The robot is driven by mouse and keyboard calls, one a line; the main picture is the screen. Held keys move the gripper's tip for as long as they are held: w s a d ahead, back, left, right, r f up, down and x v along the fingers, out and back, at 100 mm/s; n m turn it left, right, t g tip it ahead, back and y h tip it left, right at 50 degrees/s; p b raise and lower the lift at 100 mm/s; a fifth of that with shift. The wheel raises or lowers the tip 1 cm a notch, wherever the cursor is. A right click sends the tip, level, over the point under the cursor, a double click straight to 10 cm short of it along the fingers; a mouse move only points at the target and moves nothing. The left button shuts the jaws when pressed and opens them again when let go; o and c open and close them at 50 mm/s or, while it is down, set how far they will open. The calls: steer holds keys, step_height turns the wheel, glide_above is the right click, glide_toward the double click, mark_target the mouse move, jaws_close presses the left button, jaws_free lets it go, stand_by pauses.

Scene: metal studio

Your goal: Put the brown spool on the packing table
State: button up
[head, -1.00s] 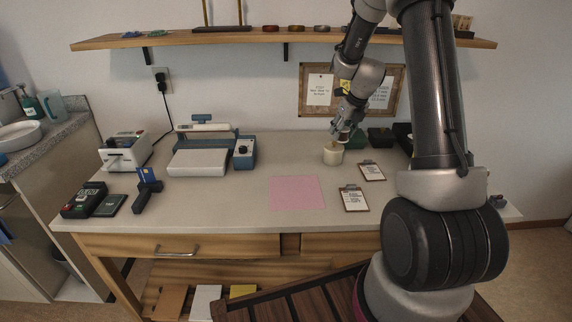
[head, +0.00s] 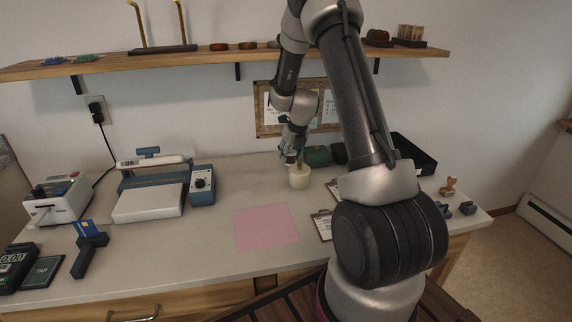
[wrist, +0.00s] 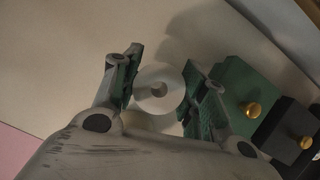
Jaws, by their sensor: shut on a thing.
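A pale cream, spool-like cylinder (head: 299,180) is at the back of the packing table (head: 215,220), right of the pink sheet. It looks cream rather than brown. In the wrist view its round pale end (wrist: 150,103) with a darker centre lies between my fingers. My gripper (head: 293,160) points down at its top in the head view and also shows in the wrist view (wrist: 160,88), shut on it. I cannot tell whether its base touches the table top.
A pink sheet (head: 266,227) lies flat left of front. A green box (head: 317,156) with a brass knob, a dark box (wrist: 287,138) and a black tray (head: 413,154) stand close on the right. A clipboard (head: 322,225) lies nearer. A shelf (head: 200,60) runs above.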

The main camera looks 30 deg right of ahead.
mark_target(290, 161)
steer(key=shift+f, duration=1.7)
steer(key=shift+f, duration=0.15)
steer(key=o, duration=0.9)
steer(key=shift+o, duration=0.2)
